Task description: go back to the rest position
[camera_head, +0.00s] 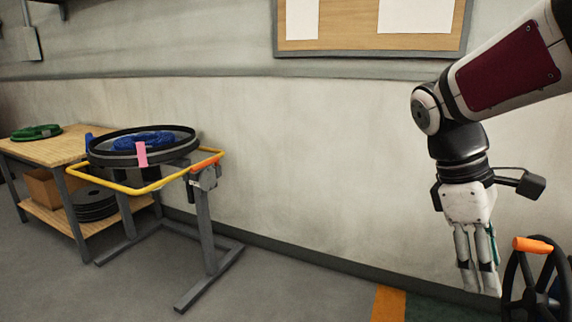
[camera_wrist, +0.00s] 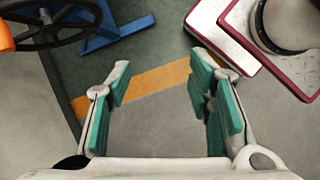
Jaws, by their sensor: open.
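My gripper (camera_head: 478,268) hangs from my arm at the right of the head view, fingers pointing down. In the wrist view my gripper (camera_wrist: 160,100) is open, with green pads on its fingers and only bare floor between them. It holds nothing. In the head view it is in front of the pale wall, left of a black handwheel (camera_head: 512,290) with an orange grip; I cannot tell the exact gap between them.
The handwheel (camera_wrist: 62,30) is at the wrist view's upper left. A stand with a yellow rail (camera_head: 140,190) bears a round black tray (camera_head: 120,158) with blue coils. A wooden bench (camera_head: 55,150) is further left. Floor between stand and gripper is clear.

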